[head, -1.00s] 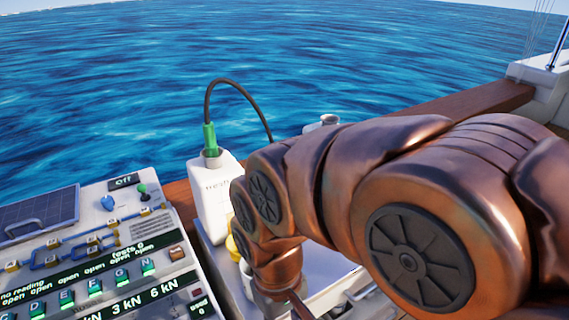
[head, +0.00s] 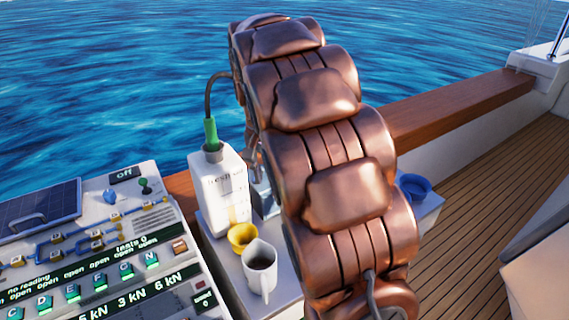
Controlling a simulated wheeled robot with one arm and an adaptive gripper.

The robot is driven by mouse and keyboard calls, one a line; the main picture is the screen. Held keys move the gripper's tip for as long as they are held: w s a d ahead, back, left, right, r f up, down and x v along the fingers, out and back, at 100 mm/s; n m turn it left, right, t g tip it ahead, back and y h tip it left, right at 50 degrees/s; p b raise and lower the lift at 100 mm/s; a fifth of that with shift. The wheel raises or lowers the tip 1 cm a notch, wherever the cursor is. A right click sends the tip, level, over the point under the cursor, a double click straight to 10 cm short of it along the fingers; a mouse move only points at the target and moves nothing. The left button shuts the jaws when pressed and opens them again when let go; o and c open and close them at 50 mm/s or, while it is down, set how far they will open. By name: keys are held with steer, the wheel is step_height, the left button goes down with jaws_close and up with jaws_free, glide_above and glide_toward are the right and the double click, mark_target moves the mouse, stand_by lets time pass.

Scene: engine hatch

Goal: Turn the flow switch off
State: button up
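The control panel (head: 110,262) is at the lower left in the head view. I cannot tell which of these controls is the flow switch. My copper arm rises through the middle, well to the right of the panel. Its far end bends down behind the upper links. A small dark metal part shows between the arm and the white bottle and may belong to my gripper; the fingers are hidden.
A white bottle (head: 217,185) with a green plug and dark hose stands right of the panel. A yellow cup (head: 241,236), a white jug (head: 260,270) and a blue bowl (head: 414,186) are near the arm. A wooden rail (head: 460,108) runs behind. The deck at right is clear.

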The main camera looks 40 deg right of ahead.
steer(key=w+d+f+m, duration=0.1)
steer(key=w+d, duration=0.4)
steer(key=w+d+f+m+p, duration=0.1)
steer(key=w+d+f+m, duration=0.1)
steer(key=w+d, duration=0.3)
steer(key=w+d+f+m+t, duration=0.1)
steer(key=w+d+f+m, duration=0.1)
steer(key=w+d, duration=0.2)
steer(key=shift+w+d+f, duration=0.15)
steer(key=shift+w+d, duration=0.25)
steer(key=shift+d, duration=0.35)
steer(key=shift+w+d+f+p, duration=0.1)
steer(key=shift+d+f+p, duration=0.05)
steer(key=shift+f+p, duration=1.25)
steer(key=shift+f, duration=2.6)
jaws_close()
